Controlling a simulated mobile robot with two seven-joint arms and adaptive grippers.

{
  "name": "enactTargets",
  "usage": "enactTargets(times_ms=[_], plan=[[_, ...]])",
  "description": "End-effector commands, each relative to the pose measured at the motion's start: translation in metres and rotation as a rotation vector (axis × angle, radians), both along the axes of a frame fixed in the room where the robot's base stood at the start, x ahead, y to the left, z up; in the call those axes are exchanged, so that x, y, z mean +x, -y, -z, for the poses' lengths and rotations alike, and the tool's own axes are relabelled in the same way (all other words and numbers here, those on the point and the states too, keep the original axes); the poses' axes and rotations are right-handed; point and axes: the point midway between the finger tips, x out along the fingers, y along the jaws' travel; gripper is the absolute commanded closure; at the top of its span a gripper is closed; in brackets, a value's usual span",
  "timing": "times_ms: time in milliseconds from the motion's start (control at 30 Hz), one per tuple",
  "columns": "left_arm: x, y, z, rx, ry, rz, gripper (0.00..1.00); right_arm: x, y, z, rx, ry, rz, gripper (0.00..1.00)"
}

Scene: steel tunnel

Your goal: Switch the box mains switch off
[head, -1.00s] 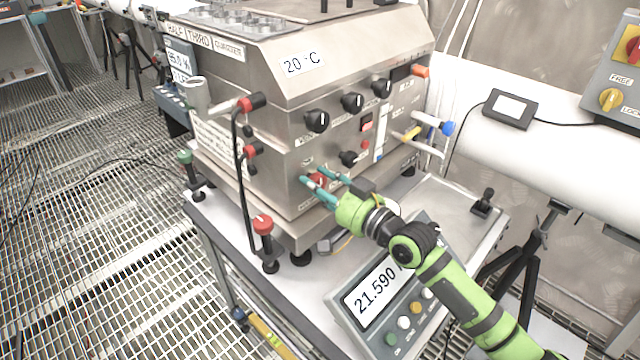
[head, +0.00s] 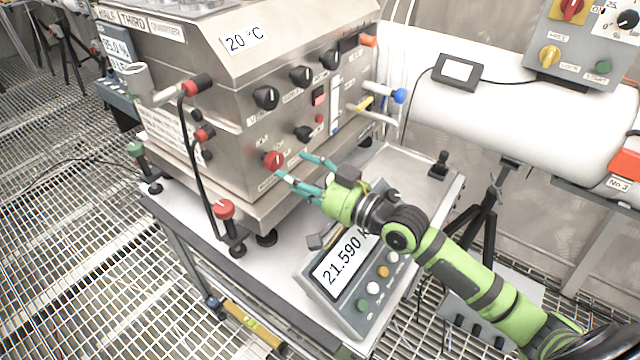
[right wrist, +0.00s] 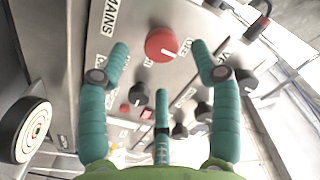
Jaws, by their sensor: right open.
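The steel box (head: 215,100) stands on a wheeled bench. Its mains switch, a red rotary knob (head: 273,159), sits low on the front face. In the right wrist view the red knob (right wrist: 161,44) is beside a MAINS label (right wrist: 108,17). My right gripper (head: 298,168) is open, with teal fingers pointing at the box front near the knob. In the right wrist view the fingers (right wrist: 160,62) stand to either side of the knob, with a third finger below. The knob is not gripped; contact cannot be told. My left gripper is not in view.
Several black knobs (head: 266,97) sit above the red knob. A scale display (head: 345,262) is below my right arm. A white pipe (head: 530,120) runs behind.

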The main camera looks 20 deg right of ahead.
Motion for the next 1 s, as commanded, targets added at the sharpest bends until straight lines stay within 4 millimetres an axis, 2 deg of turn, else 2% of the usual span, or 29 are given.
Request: enactTargets(times_ms=[133, 367, 1000], plan=[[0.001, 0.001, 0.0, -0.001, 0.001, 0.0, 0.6, -0.026, 0.016, 0.001, -0.005, -0.004, -0.002, 0.36], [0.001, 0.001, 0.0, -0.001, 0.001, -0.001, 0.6, -0.047, 0.03, 0.001, 0.0, -0.002, 0.0, 0.36], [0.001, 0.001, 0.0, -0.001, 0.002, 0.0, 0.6, -0.05, 0.033, 0.0, 0.0, -0.001, -0.001, 0.36]])
